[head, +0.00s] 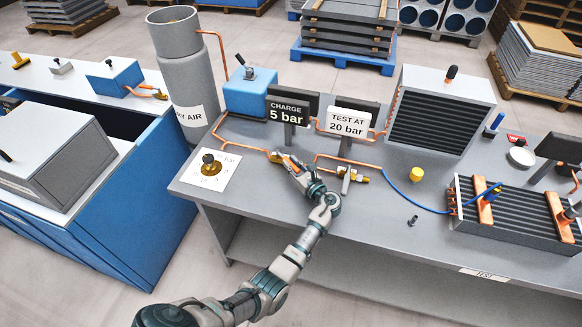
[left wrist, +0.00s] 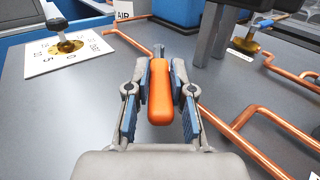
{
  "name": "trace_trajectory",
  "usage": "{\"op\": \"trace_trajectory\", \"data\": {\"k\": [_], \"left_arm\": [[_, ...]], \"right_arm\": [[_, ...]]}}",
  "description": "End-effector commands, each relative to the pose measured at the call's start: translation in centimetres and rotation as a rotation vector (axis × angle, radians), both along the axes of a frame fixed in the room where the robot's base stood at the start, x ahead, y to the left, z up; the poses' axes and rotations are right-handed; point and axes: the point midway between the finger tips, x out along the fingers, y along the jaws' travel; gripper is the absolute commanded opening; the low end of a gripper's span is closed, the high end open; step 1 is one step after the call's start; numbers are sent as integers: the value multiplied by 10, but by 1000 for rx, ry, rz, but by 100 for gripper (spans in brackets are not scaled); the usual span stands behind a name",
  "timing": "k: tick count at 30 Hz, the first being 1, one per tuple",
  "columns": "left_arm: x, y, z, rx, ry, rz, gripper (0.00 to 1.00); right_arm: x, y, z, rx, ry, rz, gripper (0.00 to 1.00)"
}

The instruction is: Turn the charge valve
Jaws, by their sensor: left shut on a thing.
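The charge valve shows in the left wrist view as an orange lever handle (left wrist: 160,95) between my left fingers. In the head view only a little of the valve (head: 275,156) shows at the fingertips, below the black "CHARGE 5 bar" sign (head: 288,111). My left gripper (head: 290,164) is shut on the orange handle; it also shows in the left wrist view (left wrist: 160,108), with a finger on each side of the handle. The valve body is mostly hidden by the handle and fingers. My right gripper is not in view.
A white dial plate with a brass knob (head: 211,167) lies left of the valve. A second valve with a brass fitting (head: 352,174) sits right, below the "TEST AT 20 bar" sign (head: 347,122). Copper pipes (head: 240,146) run along the grey bench (head: 300,235). A yellow cap (head: 417,174) stands further right.

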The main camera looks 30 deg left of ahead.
Motion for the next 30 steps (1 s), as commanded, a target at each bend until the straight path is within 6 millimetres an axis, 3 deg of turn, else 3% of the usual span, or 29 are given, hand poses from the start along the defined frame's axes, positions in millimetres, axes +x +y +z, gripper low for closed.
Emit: {"op": "trace_trajectory", "data": {"k": [14,15,17,26,30], "left_arm": [[0,1,-4,-3,6,14,0],[0,1,-4,-3,6,14,32],[0,1,-3,-3,6,14,47],[-1,-1,-1,0,1,14,48],[-6,-11,-1,0,1,13,48]], "right_arm": [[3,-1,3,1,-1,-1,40],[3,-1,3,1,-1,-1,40],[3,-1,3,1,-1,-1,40],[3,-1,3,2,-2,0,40],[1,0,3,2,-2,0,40]]}}
